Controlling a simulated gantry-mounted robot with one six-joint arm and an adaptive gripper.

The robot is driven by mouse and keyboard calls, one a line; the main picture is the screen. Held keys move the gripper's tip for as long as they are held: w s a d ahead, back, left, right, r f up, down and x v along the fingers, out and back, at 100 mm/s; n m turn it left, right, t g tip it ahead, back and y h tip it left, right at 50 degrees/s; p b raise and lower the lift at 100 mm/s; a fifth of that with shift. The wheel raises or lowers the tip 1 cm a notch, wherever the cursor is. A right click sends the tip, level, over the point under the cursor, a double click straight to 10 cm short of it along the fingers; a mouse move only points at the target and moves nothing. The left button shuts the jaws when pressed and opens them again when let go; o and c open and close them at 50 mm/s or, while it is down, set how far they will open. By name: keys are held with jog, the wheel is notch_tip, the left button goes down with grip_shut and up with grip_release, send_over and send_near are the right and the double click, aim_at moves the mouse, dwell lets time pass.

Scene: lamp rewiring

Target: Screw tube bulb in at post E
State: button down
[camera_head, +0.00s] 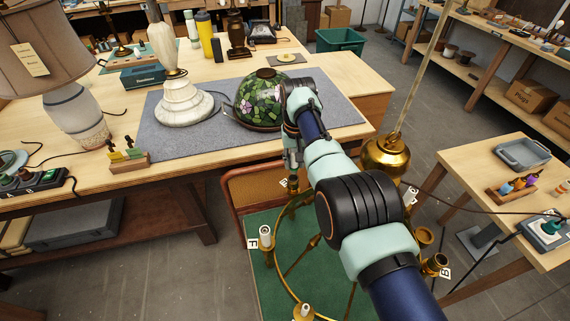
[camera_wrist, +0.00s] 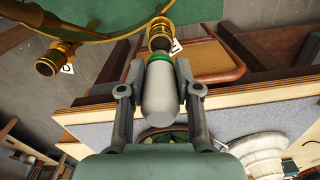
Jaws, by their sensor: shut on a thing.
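My gripper (camera_wrist: 160,88) is shut on a pale tube bulb (camera_wrist: 160,95) with a green band near its far end. The bulb's narrow end lies at the mouth of a brass socket (camera_wrist: 160,32), in line with it in the wrist view. I cannot tell whether the end is inside the socket. A white tag (camera_wrist: 176,47) beside the socket is not readable there.
Post F (camera_head: 265,238) carries a white candle-like piece. Post B (camera_head: 436,265) looks empty, and another brass cup (camera_wrist: 48,66) shows in the wrist view. A brass ball with a rod (camera_head: 387,156) rises right of my arm. A mosaic shade (camera_head: 258,100) sits on the bench behind.

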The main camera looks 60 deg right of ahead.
aim_at(294, 169)
jog(key=shift+f, duration=0.15)
jog(key=shift+f+b, duration=1.9)
jog(key=shift+f, duration=0.1)
jog(key=shift+a+r+p, duration=0.1)
jog(key=shift+r+p, duration=0.05)
jog(key=shift+p, duration=0.65)
jog(key=shift+f, duration=0.25)
